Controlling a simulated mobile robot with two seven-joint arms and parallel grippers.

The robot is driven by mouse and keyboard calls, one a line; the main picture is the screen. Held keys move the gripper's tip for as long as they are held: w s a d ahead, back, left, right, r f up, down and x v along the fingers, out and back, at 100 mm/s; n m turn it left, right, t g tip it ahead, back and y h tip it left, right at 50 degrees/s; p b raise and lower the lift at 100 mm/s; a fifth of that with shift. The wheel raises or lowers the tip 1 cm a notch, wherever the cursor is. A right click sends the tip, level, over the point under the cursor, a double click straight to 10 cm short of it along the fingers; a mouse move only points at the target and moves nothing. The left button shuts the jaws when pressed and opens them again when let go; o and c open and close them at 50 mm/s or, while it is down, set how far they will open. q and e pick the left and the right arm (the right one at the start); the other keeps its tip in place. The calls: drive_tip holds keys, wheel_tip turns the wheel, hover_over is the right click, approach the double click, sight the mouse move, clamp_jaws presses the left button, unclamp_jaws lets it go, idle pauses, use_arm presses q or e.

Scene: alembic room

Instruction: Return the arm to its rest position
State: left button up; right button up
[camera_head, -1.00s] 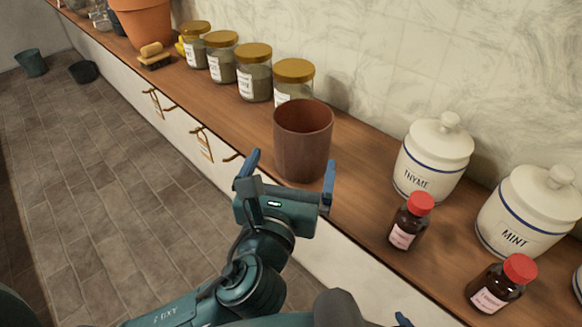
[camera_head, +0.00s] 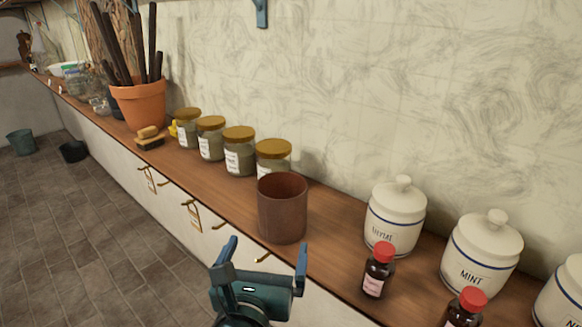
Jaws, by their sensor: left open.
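My left gripper (camera_head: 268,262) is at the bottom centre of the head view, its two blue fingers apart with nothing between them. It is in front of the counter's front edge, below and nearer than a brown cup (camera_head: 282,212). The cup stands upright on the wooden counter, apart from the fingers as far as I can see. Most of my left arm is below the picture. My right gripper is not in view.
The wooden counter (camera_head: 225,189) runs along the wall. Behind the cup stand several gold-lidded jars (camera_head: 239,152) and a terracotta pot (camera_head: 139,105). To the right are white canisters (camera_head: 482,255) and red-capped bottles (camera_head: 377,272).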

use_arm(q)
drive_tip(key=s+a+f+n+g+h, duration=0.1)
drive_tip(key=s+f+n+g, duration=0.15)
drive_tip(key=f+n, duration=0.5)
drive_tip(key=s+a+f+n+g, duration=0.1)
drive_tip(key=f+n+g, duration=0.2)
drive_tip(key=f+n, duration=0.5)
drive_tip(key=s+a+f+n+g, duration=0.1)
drive_tip(key=s+a+f+n, duration=0.2)
drive_tip(key=s+f+n, duration=0.2)
drive_tip(key=s+a+f+n+g, duration=0.1)
drive_tip(key=s+a+f+n, duration=0.2)
drive_tip(key=s+f+n, duration=0.3)
wheel_tip(320, 180, down, 4)
drive_tip(key=n, duration=0.7)
drive_tip(key=shift+s+a+r, duration=0.25)
drive_tip(key=shift+a, duration=0.15)
drive_tip(key=shift+g, duration=0.25)
